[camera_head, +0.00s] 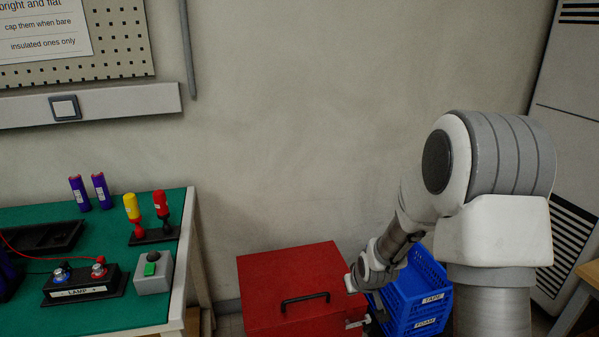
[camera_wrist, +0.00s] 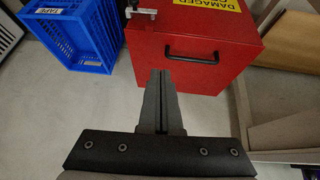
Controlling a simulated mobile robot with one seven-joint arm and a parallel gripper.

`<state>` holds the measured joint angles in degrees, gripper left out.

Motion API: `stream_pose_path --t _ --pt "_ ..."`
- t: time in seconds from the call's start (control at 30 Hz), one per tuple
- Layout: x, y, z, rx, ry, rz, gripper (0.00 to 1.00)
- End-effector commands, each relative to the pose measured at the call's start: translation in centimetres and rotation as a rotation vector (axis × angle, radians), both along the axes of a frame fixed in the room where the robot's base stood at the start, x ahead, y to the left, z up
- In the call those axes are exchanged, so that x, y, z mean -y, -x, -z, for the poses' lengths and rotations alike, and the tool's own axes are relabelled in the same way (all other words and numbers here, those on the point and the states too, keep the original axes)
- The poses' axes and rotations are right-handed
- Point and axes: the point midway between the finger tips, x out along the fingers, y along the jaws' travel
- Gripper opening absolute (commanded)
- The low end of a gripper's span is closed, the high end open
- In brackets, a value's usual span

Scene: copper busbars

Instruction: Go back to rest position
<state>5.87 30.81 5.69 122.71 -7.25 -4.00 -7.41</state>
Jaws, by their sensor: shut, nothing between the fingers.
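My gripper (camera_wrist: 160,78) is shut and empty in the wrist view, its fingers together and pointing at the front of a red box (camera_wrist: 216,20). The red box has a black handle (camera_wrist: 197,60) and a yellow label reading "DAMAGED". In the head view my arm reaches down at the right, beside the red box (camera_head: 290,262). My fingertips are not clear in the head view. I cannot tell whether they touch the box.
A blue crate (camera_head: 425,290) stands right of the red box, partly behind my arm. A grey cabinet (camera_head: 570,150) stands at right.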

Motion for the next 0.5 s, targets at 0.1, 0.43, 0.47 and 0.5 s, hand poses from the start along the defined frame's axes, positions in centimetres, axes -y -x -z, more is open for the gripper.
stream_pose_path --t 0.1,0.43,0.47,0.5 --pt "0.3 1.3 -4.6 0.003 0.012 0.020 0.00" --pt "0.8 7.4 -14.5 -0.009 0.025 0.085 0.00" --pt "0.9 8.2 -15.2 -0.011 0.024 0.091 0.00" --pt "0.9 9.1 -16.2 -0.013 0.023 0.098 0.00"
